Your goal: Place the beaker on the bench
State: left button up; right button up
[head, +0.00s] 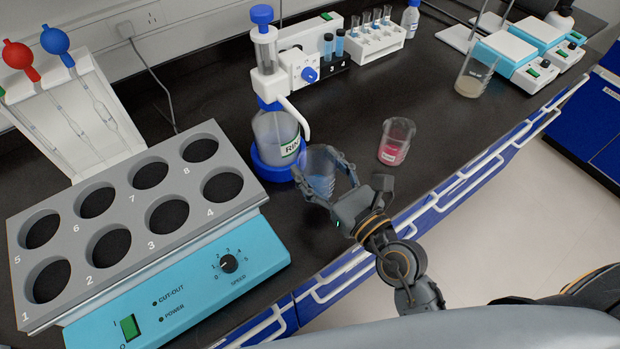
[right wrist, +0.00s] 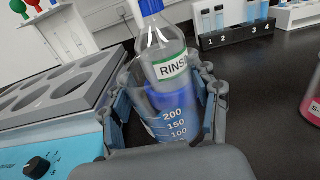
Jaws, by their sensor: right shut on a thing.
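The beaker looks empty and about upright. I cannot tell whether its bottom touches the black bench (head: 350,110). My left gripper is not in view.
A rinse bottle (head: 275,135) with a dispenser stands just behind the beaker. A beaker of pink liquid (head: 396,142) is to the right. The teal multi-hole device (head: 190,285) is at left. Blue-white rails (head: 450,190) edge the bench. Bare bench lies behind the pink beaker.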

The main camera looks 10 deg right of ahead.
jog(key=shift+w+a+f, duration=0.25)
jog(key=shift+w+f, duration=0.15)
jog(key=shift+f, duration=0.15)
jog(key=shift+w+a+f, duration=0.2)
jog(key=shift+w+f, duration=0.2)
jog(key=shift+f, duration=0.15)
jog(key=f, duration=0.1)
jog(key=f+b, duration=0.1)
jog(key=f, duration=0.1)
jog(key=shift+w+f, duration=0.2)
jog(key=shift+f, duration=0.1)
jog(key=shift+a, duration=0.1)
jog(key=shift+f, duration=0.1)
jog(key=o, duration=1.2)
